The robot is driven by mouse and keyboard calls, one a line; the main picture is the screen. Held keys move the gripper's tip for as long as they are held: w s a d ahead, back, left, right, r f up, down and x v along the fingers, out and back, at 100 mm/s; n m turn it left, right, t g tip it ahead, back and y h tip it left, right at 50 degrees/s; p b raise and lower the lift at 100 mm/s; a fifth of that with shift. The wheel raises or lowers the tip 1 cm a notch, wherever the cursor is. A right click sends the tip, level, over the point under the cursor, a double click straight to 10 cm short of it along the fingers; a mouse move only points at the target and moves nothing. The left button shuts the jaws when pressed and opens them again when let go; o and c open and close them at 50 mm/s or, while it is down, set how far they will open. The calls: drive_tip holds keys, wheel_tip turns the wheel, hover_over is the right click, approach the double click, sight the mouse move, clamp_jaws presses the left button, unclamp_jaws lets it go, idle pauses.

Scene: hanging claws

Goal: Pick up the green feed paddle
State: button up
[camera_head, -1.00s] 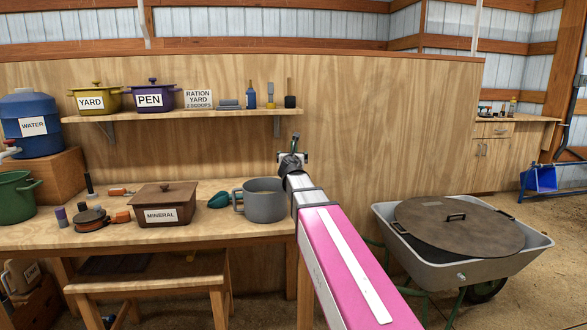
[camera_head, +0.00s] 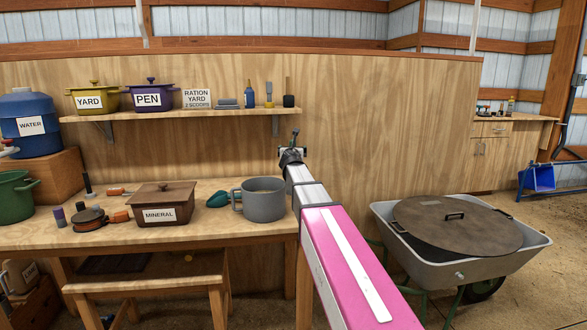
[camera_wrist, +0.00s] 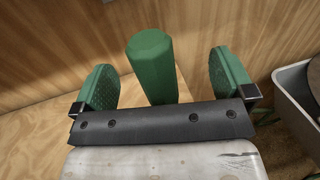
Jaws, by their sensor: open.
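My gripper (camera_wrist: 165,85) is open at the end of my pink and grey arm, in front of the plywood wall. Its two green textured pads stand apart in the wrist view. Between them is a green faceted bar, which looks like the handle of the green feed paddle (camera_wrist: 150,60). Clear gaps show between the bar and each pad. Its lower part is hidden behind the dark gripper bar. In the head view my gripper (camera_head: 292,153) is small and at the right end of the bench, and my arm hides most of what lies behind it.
A shelf (camera_head: 180,115) with pots is above. A lidded wheelbarrow (camera_head: 385,218) stands right.

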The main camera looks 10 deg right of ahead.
clamp_jaws()
drive_tip(key=shift+r, duration=0.45)
idle(0.4)
drive_tip(key=shift+r, duration=2.45)
drive_tip(key=shift+r, duration=2.5)
drive_tip(key=shift+r, duration=1.25)
